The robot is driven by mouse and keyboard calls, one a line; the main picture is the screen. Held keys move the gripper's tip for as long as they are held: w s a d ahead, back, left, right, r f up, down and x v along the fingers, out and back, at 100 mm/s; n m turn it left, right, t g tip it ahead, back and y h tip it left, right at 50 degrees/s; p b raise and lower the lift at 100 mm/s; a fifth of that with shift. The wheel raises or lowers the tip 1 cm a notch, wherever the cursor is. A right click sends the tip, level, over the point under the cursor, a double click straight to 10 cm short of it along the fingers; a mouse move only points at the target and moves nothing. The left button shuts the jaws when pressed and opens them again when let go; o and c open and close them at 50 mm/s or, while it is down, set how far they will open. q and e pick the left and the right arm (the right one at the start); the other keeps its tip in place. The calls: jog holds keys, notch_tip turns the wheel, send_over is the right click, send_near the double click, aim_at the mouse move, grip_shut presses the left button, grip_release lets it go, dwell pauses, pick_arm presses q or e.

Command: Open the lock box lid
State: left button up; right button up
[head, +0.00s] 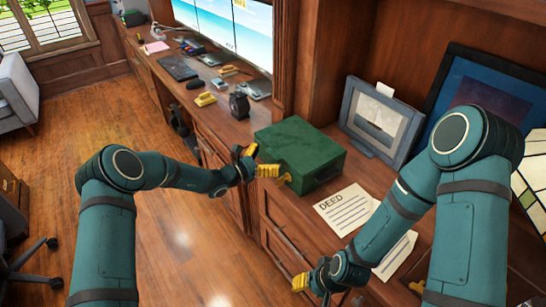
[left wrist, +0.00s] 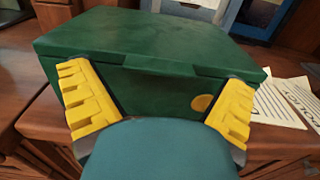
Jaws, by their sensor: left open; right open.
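The green lock box (head: 298,146) stands on the wooden counter, and its lid is closed. It fills the middle of the left wrist view (left wrist: 150,50), where its front face shows a round gold disc (left wrist: 203,103) low on the right. My left gripper (head: 258,161) is open in front of the box's front face, with its yellow fingers spread and nothing between them. I cannot tell whether a fingertip touches the box. My right gripper (head: 358,285) is open and empty at the counter's front edge, lower right, away from the box.
A paper marked DEED (head: 347,208) lies right of the box, with more papers beyond it. A grey picture frame (head: 382,118) stands behind. A black watch-like object (head: 239,105), a keyboard (head: 178,67) and monitors (head: 225,30) are to the left.

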pick_arm(q)
jog(key=shift+x, duration=1.05)
jog(key=c, duration=1.3)
jog(key=shift+o, duration=0.2)
jog(key=shift+r, duration=0.1)
